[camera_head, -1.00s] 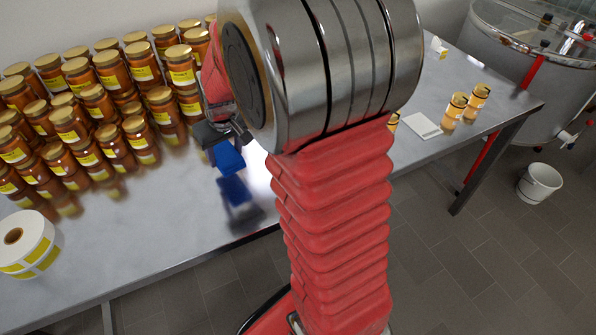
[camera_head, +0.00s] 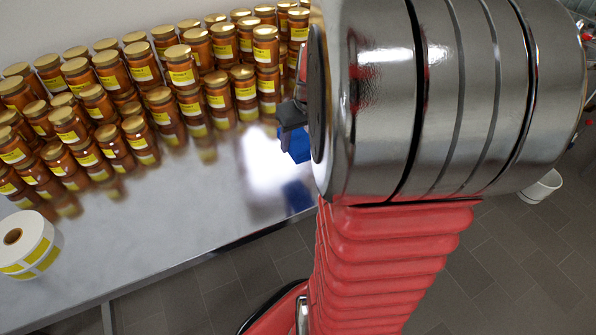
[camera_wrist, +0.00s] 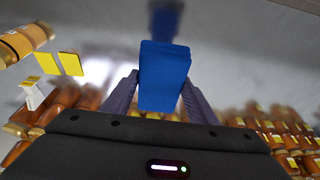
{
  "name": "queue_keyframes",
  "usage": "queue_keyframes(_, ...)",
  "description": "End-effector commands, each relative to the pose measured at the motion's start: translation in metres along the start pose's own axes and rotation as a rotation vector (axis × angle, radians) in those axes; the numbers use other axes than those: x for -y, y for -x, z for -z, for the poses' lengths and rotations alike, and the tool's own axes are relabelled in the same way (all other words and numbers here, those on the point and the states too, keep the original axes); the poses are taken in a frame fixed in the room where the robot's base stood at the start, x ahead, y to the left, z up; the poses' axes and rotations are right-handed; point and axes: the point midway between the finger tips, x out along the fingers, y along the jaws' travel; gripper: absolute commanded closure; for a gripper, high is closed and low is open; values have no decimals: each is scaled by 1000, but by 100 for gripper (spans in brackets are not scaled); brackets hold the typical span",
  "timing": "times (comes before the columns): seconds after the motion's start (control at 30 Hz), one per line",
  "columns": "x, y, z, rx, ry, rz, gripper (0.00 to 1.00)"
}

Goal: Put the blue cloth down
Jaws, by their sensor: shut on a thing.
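The blue cloth (camera_wrist: 165,75) is a folded blue block held between the two fingers of my gripper (camera_wrist: 160,95) in the wrist view. In the head view a part of the blue cloth (camera_head: 296,146) shows below my dark gripper (camera_head: 291,115), beside my large metal arm joint, which hides the rest. The cloth is above the grey metal table (camera_head: 190,215), apart from it, with its blue reflection on the shiny top below.
Rows of honey jars (camera_head: 140,75) fill the back left of the table. A label roll (camera_head: 25,245) lies at the front left. A white bucket (camera_head: 541,187) stands on the floor at right. The front middle of the table is clear.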

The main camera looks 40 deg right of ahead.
Motion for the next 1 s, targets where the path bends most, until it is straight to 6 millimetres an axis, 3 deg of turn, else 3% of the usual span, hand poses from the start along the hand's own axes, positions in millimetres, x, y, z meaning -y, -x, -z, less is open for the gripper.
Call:
queue_keyframes(0.23,1,-9,-3,4,0,2,68)
queue_keyframes(0.6,1,-58,-18,2,1,1,68)
queue_keyframes(1.0,1,-63,-19,1,0,1,68)
